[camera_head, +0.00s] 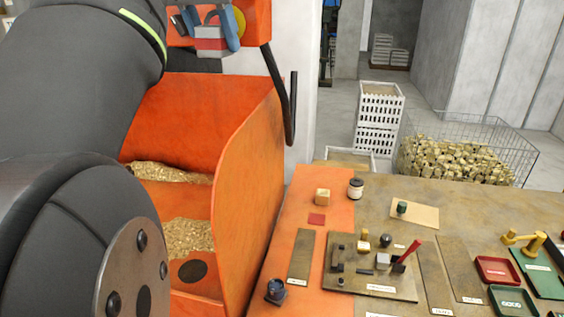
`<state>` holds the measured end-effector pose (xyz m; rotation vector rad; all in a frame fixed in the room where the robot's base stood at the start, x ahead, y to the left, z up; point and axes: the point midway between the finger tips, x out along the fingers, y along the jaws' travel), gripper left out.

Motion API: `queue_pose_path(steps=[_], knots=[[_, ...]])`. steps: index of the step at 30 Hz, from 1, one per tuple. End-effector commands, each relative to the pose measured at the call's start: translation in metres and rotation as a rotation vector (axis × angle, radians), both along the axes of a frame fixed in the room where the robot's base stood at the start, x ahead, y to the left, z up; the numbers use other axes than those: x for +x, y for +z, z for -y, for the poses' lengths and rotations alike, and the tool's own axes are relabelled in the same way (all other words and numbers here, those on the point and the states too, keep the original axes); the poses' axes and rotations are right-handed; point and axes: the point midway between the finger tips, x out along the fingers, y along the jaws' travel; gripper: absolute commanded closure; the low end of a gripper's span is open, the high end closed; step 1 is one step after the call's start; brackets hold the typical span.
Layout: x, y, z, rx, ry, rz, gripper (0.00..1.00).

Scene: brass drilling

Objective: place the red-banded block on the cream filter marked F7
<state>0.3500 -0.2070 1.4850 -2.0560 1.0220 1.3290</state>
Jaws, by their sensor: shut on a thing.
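My gripper is not in view. Only thick dark links of my arm fill the left side, so whatever it holds is out of sight. I cannot pick out a block with a clear red band. A small tan block (323,197) stands on the orange part of the bench, just behind a flat red square (316,219). I cannot make out a filter marked F7; the labels are too small to read. A flat cream piece (425,216) lies toward the back of the bench, with a small dark green item (402,207) on it.
A dark jar (356,188) stands right of the tan block. A brown board (375,287) holds several small parts and a slanted red stick (410,252). A red tray (497,270) is at right. The tall orange machine (262,180) walls off the left. A dark blue item (275,291) is at the front.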

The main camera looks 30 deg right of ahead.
Motion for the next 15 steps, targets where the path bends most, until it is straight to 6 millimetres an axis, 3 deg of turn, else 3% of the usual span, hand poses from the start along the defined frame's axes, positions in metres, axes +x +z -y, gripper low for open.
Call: queue_pose_path(steps=[3, 7, 11, 15], knots=[[-0.019, 0.027, 0.016, -0.003, 0.043, 0.006, 1.00], [-0.032, 0.044, 0.033, -0.004, 0.074, 0.004, 1.00], [-0.035, 0.048, 0.059, -0.001, 0.072, 0.000, 1.00], [-0.025, 0.031, 0.106, 0.002, 0.033, -0.002, 1.00]])
